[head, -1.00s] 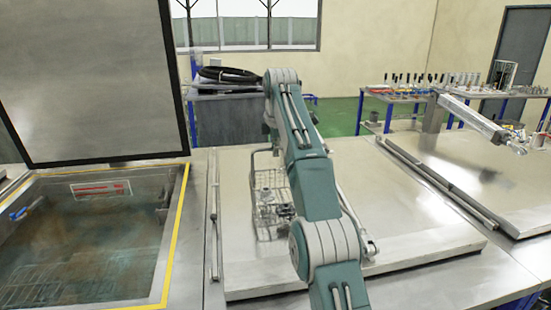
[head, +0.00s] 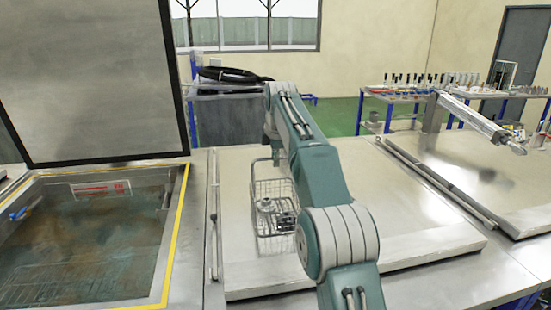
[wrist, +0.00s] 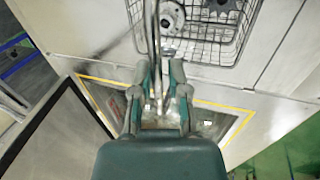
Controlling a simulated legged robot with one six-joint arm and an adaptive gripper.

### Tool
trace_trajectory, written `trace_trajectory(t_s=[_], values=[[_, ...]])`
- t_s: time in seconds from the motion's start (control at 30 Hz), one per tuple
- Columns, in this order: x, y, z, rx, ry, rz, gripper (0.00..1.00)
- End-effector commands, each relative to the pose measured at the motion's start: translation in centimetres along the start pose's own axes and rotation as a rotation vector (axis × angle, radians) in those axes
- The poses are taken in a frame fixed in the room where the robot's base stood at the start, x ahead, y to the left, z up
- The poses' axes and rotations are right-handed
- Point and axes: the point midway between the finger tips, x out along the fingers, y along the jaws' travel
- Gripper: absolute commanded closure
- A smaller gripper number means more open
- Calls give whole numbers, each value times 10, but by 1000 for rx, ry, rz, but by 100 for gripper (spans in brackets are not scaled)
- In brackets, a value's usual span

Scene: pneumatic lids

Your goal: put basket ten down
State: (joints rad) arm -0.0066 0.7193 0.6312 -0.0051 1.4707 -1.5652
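The wire basket (head: 256,215) holds metal parts and appears over the closed middle lid (head: 400,235), left of my arm. I cannot tell whether its bottom touches the lid. In the wrist view the basket (wrist: 238,50) is at the top, with round grey parts inside. My gripper (wrist: 160,82) has its fingers closed around the basket's thin metal handle (wrist: 152,35). In the head view my arm hides the gripper and the top of the handle.
At left an open tank (head: 172,235) with a yellow rim holds murky liquid, with faint wire shapes in it. Its raised lid (head: 90,80) stands behind it. Another closed lid (head: 470,190) with a metal cylinder (head: 480,122) is at right. A rail (head: 214,225) runs beside the middle lid.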

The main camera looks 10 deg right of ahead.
Motion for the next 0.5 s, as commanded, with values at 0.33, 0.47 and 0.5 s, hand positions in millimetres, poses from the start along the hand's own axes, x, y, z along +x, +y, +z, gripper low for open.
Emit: trace_trajectory(t_s=[0.33,0.47,0.5], values=[[0,0,0,0,0,0,53],[-6,0,0,0,0,1,53],[-10,1,0,0,0,2,53]])
